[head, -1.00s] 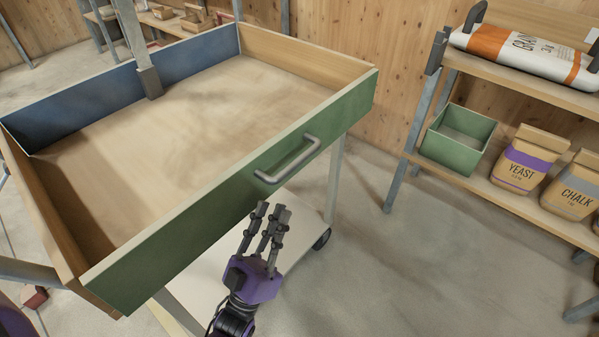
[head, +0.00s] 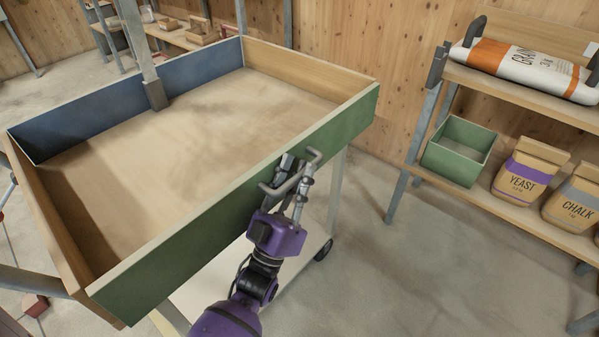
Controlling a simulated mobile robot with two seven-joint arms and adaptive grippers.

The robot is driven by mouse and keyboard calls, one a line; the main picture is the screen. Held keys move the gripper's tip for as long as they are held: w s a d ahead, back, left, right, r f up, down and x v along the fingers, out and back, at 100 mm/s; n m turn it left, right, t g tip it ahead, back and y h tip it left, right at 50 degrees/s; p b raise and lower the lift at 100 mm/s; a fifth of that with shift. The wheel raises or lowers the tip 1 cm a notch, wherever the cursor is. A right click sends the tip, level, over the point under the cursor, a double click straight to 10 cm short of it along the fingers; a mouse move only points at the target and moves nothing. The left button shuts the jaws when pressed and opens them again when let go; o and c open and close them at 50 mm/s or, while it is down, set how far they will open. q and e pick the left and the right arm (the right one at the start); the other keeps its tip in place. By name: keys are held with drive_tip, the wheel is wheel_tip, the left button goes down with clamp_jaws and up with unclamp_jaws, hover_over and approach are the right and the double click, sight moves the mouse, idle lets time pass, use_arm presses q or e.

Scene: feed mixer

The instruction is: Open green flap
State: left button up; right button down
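The green flap (head: 225,215) is the front wall of a wooden mixer box and stands upright, closing the box's near side. A grey metal handle (head: 313,157) is fixed on its outer face. My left gripper (head: 297,166) is at the handle, its purple body just below and in front of it. Its dark fingers are apart and reach up around the handle bar, partly covering it. I cannot tell whether they touch the bar. My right gripper is not in view.
The box has a blue back wall (head: 75,125) and a grey post (head: 152,85) over its floor. A shelf at right holds a green bin (head: 459,151), a yeast bag (head: 528,172), a chalk bag (head: 574,197) and a grain sack (head: 520,68). Floor between is clear.

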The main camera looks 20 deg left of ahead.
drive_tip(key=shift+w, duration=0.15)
use_arm(q)
clamp_jaws()
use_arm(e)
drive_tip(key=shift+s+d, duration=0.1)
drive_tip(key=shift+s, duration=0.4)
